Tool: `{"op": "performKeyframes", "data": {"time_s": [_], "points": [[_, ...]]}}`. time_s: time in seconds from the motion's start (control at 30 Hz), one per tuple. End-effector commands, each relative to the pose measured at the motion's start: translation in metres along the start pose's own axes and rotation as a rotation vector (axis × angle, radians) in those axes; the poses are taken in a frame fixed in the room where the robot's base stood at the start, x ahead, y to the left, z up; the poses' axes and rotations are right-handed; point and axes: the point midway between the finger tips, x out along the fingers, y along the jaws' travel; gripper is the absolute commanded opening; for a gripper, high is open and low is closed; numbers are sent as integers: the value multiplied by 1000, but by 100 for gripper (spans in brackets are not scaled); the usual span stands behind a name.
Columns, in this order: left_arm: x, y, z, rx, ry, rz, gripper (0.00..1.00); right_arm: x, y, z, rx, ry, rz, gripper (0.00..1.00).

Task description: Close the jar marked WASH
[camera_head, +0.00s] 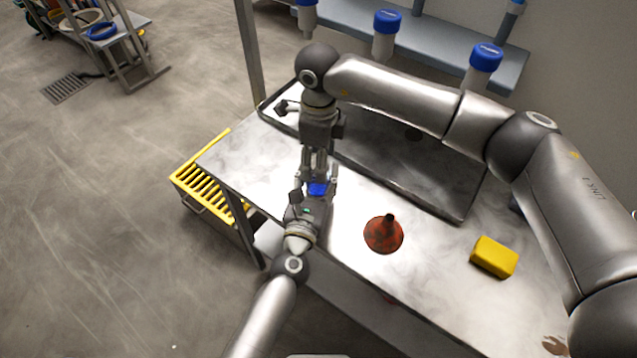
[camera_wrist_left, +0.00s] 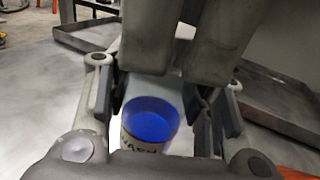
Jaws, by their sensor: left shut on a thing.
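The jar marked WASH (camera_wrist_left: 140,148) stands between the fingers of my left gripper (camera_wrist_left: 160,118), which is shut on it. Its white label shows lettering in the left wrist view. A blue lid (camera_wrist_left: 150,118) sits on top; it also shows in the head view (camera_head: 318,188). I cannot tell how tightly the lid is on. My left gripper (camera_head: 312,192) holds the jar near the bench's left end. My right gripper (camera_head: 314,168) points down just over the lid. Its two grey fingers (camera_wrist_left: 187,70) show above the lid in the left wrist view; their grip is unclear.
A red-brown funnel (camera_head: 384,234) and a yellow sponge-like block (camera_head: 494,257) lie on the metal bench (camera_head: 345,220). A dark-rimmed tray (camera_head: 430,185) lies behind my grippers. Several blue-lidded containers (camera_head: 386,35) line the back shelf. A yellow slatted rack (camera_head: 208,190) hangs at the left.

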Motion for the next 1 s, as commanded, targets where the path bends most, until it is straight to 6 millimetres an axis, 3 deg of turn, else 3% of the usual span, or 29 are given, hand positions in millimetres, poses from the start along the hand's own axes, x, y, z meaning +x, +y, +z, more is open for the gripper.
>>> {"op": "performKeyframes", "data": {"time_s": [0.07, 0.37, 0.57, 0.6, 0.7, 0.77, 1.0], "points": [[0, 0, 0, 0, 0, 0, 0, 0, 0, 0, 0, 0, 0, 52], [0, 0, 0, 0, 0, 0, 0, 0, 0, 0, 0, 0, 0, 13], [0, 0, 0, 0, 0, 0, 0, 0, 0, 0, 1, 0, 0, 10], [0, 0, 0, 0, 0, 0, 0, 0, 0, 0, 1, 0, 0, 44], [0, 0, 0, 0, 0, 0, 0, 0, 0, 0, 1, 0, 0, 57], [0, 0, 0, 0, 0, 0, 0, 0, 0, 0, 1, 0, 0, 64], [0, 0, 0, 0, 0, 0, 0, 0, 0, 0, 1, 0, 0, 64]]}}
